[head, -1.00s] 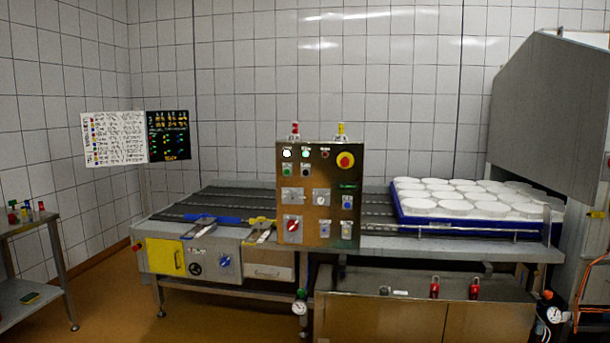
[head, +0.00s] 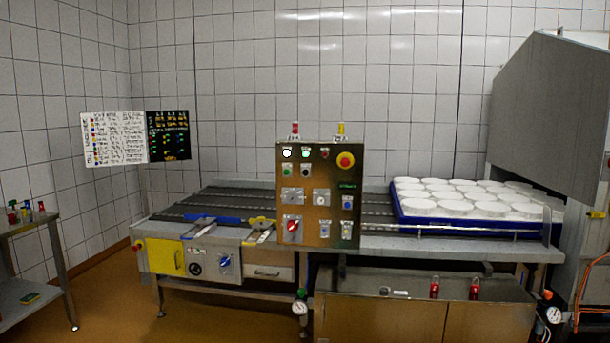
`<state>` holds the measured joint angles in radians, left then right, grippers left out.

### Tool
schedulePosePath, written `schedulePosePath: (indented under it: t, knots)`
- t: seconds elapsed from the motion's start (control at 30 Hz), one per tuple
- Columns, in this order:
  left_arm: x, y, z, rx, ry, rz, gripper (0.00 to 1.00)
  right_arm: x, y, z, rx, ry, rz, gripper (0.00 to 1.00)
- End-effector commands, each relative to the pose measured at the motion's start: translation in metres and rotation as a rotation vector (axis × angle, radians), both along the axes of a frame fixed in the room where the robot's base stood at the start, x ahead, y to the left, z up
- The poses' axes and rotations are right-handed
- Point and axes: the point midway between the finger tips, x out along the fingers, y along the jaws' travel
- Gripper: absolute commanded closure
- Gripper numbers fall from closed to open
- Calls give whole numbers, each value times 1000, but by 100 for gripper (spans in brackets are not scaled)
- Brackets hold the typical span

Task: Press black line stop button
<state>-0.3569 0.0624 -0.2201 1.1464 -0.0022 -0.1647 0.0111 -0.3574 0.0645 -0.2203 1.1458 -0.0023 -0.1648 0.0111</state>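The control panel (head: 320,213) is a brownish metal box standing upright at the front of the conveyor, in the middle of the head view. A small dark button (head: 306,172), which looks like the black line stop button, sits at the panel's upper left, under a lit white-green lamp (head: 306,154). A green button (head: 287,170) is just left of it. A red mushroom button on a yellow disc (head: 345,160) is at the upper right. Labels are too small to read. Neither of my grippers is in view.
A blue tray (head: 470,221) of white round moulds lies on the conveyor to the right. The dark conveyor belt (head: 245,200) runs behind the panel. A steel side table (head: 28,222) stands at far left. Brown floor (head: 110,300) is open at front left.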

Motion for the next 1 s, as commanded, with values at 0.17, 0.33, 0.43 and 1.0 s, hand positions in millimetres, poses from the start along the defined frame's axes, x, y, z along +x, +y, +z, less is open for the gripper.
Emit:
schedulePosePath:
  t: [0.17, 0.33, 0.43, 1.0]
  knots:
    - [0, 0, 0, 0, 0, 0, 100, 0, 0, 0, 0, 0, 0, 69]
    - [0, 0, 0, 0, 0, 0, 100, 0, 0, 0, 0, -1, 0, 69]
    - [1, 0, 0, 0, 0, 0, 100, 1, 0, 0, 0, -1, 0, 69]
    - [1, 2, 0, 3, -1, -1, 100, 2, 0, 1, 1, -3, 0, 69]
